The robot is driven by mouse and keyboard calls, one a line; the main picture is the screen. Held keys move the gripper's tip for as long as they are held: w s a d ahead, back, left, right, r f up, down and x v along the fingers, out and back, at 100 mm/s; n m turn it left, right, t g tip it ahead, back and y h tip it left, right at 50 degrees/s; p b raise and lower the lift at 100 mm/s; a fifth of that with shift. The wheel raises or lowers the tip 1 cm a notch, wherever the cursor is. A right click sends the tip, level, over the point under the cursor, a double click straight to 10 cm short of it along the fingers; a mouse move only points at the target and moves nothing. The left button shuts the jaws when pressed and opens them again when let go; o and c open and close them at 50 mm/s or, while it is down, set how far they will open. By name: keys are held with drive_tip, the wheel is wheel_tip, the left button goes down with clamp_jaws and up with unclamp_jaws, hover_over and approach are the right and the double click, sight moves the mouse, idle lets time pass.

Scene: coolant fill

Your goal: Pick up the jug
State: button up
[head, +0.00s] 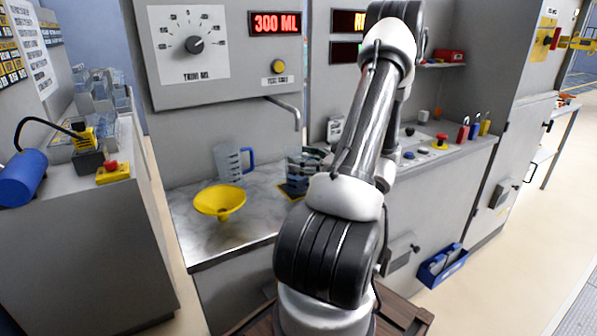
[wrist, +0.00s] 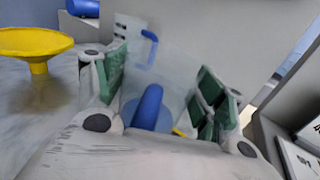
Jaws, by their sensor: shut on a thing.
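My gripper (wrist: 165,85) is shut on a clear jug (wrist: 176,72), with one green-padded finger on either side of it. The jug's blue handle (wrist: 150,108) faces the wrist camera. In the head view my gripper (head: 304,160) and this jug (head: 294,168) are partly hidden by my arm. The jug looks upright, over or on a dark, yellow-edged pad (head: 290,190); I cannot tell whether it touches it. A second clear jug (head: 230,162) with a blue handle stands on the counter to the left, and its handle shows behind the held jug in the wrist view.
A yellow funnel (head: 220,201) stands on the metal counter (head: 208,246) at the front left. A bent spout (head: 288,108) hangs above the counter under a dial panel (head: 190,50). A display (head: 275,23) reads 300 ML. A control panel with buttons (head: 440,141) is at right.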

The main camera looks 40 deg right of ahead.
sight(305, 152)
drive_tip(key=shift+r, duration=0.5)
drive_tip(key=r, duration=0.2)
drive_tip(key=shift+s+d+r, duration=0.15)
drive_tip(key=shift+s+r, duration=0.15)
drive_tip(key=shift+s, duration=0.1)
drive_tip(key=v, duration=1.7)
